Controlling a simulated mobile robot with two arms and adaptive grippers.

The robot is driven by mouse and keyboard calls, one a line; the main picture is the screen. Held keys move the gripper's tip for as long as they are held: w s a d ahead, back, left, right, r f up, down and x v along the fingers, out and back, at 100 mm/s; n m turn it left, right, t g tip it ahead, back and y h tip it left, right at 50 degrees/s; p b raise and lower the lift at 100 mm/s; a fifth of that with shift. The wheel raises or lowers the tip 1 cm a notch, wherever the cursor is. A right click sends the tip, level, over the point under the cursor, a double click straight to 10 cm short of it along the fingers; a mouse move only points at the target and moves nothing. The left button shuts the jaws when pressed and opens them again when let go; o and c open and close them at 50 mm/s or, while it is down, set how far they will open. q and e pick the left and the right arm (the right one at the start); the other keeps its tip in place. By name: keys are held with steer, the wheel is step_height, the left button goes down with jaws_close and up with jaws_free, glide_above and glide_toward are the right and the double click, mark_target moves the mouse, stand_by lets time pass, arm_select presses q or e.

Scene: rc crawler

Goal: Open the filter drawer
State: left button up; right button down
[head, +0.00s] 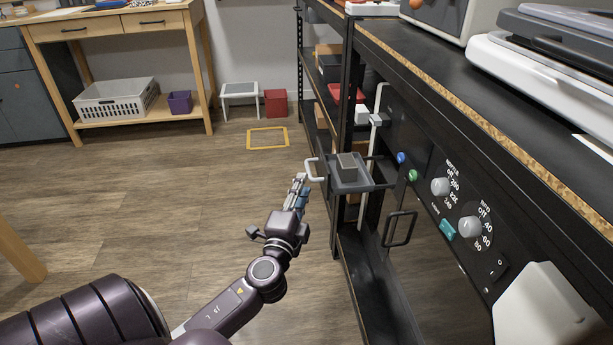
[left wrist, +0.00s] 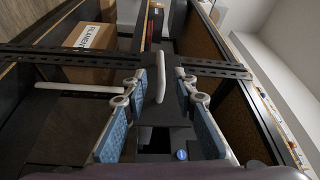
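A grey drawer-like box (head: 349,181) with a pale loop handle (head: 314,170) sticks out from the front of the black machine on the right in the head view. A dark grey block (head: 347,166) sits on top of it. My left gripper (head: 300,181) is just in front of the handle. In the left wrist view, the handle (left wrist: 161,84) stands between the two spread fingers of my left gripper (left wrist: 160,78), with a gap on each side. The gripper is open and holds nothing. My right gripper is not in view.
The machine's panel has knobs (head: 440,187) and a dark handle (head: 399,229) below the box. A black shelf rack (head: 347,75) stands behind. In the left wrist view, a cardboard box (left wrist: 93,38) lies on a shelf. The wooden floor (head: 170,200) is clear around a yellow frame (head: 268,147).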

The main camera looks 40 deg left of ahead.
arm_select(q)
steer(key=shift+v, duration=2.35)
steer(key=shift+f, duration=0.1)
